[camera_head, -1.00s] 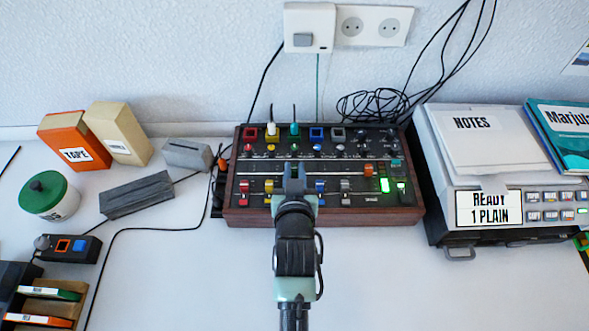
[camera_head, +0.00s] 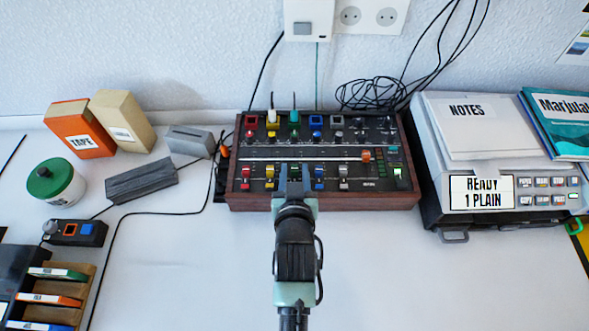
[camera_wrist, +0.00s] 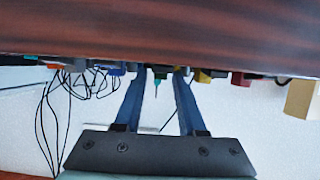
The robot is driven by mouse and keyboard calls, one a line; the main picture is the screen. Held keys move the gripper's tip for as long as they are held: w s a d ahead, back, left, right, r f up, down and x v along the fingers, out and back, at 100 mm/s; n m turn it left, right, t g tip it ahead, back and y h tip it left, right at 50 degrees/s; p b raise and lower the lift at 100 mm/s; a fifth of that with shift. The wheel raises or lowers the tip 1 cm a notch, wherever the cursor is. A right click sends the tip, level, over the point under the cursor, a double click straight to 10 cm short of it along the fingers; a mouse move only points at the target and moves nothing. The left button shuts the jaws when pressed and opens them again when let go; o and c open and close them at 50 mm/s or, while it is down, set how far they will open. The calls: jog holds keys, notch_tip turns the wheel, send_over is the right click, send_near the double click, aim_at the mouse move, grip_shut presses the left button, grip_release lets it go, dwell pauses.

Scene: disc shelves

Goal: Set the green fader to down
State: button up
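The mixer (camera_head: 240,201) with wooden sides stands at the back of the desk. Its front row has coloured caps: red (camera_head: 246,171), yellow (camera_head: 270,171), blue (camera_head: 320,171) and grey (camera_head: 344,171). The green place between yellow and blue is covered by my gripper (camera_head: 294,170) in the head view, so the green fader's position there is hidden. In the wrist view my gripper (camera_wrist: 158,80) is open, its two blue fingers apart at the mixer's front. A small dark and green part (camera_wrist: 159,73) shows between the fingertips; contact cannot be told.
A grey machine (camera_head: 432,150) with notes on it stands right of the mixer. A grey block (camera_head: 140,188), a green-lidded jar (camera_head: 55,182) and cables are to the left. The desk in front (camera_head: 400,270) is clear.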

jog(key=shift+o, duration=0.4)
jog(key=p+v, duration=0.1)
jog(key=v, duration=1.2)
jog(key=shift+w, duration=0.1)
jog(key=w+r+t+p, duration=0.3)
jog(key=w+r+t, duration=0.15)
jog(key=r, duration=1.25)
jog(key=w+r+t+p, duration=0.25)
jog(key=w+r, duration=0.25)
jog(key=r, duration=1.3)
jog(key=s+r+t+p, duration=0.2)
jog(key=s+r+t, duration=0.1)
jog(key=r, duration=1.2)
jog(key=s+r+t+p, duration=0.2)
jog(key=s+r+t, duration=0.2)
jog(key=r, duration=1.1)
jog(key=shift+s+r, duration=0.15)
jog(key=shift+s, duration=1)
